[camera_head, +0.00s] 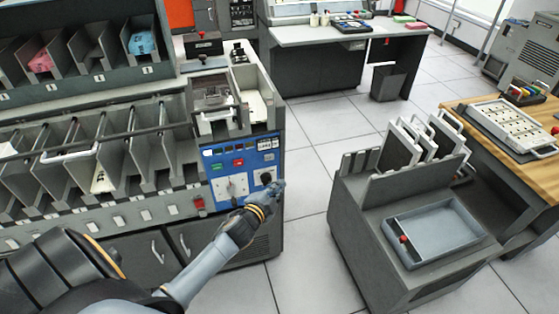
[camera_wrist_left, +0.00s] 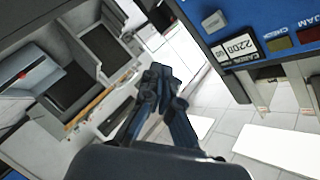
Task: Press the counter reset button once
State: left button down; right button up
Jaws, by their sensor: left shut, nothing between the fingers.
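The blue control panel (camera_head: 242,172) is on the end of the grey card machine in the head view. Its white counter window (camera_wrist_left: 236,48), with dark digits, shows in the left wrist view. A small grey square button (camera_wrist_left: 214,21) is beside the counter on the blue face; its label is not legible. My left gripper (camera_head: 275,188) is shut and empty, at the panel's lower right edge in the head view. In the left wrist view, the gripper (camera_wrist_left: 160,78) is left of the counter and button, apart from them. My right gripper is out of view.
A grey cart (camera_head: 400,250) with a tray stands at right, beside a wooden table (camera_head: 490,145). Tiled floor (camera_head: 310,180) lies clear between machine and cart.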

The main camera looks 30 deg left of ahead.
aim_at(269, 157)
pick_arm(q)
jog(key=shift+w+a+b, duration=0.5)
jog(key=shift+w+a, duration=0.95)
jog(key=shift+a, duration=0.3)
jog(key=shift+w+a+b, duration=0.5)
jog(key=shift+w+a, duration=0.9)
jog(key=shift+a, duration=0.3)
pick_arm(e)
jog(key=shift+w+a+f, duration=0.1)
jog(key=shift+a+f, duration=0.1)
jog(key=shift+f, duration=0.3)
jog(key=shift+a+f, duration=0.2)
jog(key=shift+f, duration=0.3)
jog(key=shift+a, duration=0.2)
pick_arm(q)
jog(key=shift+w+a, duration=0.1)
jog(key=shift+w+a, duration=0.2)
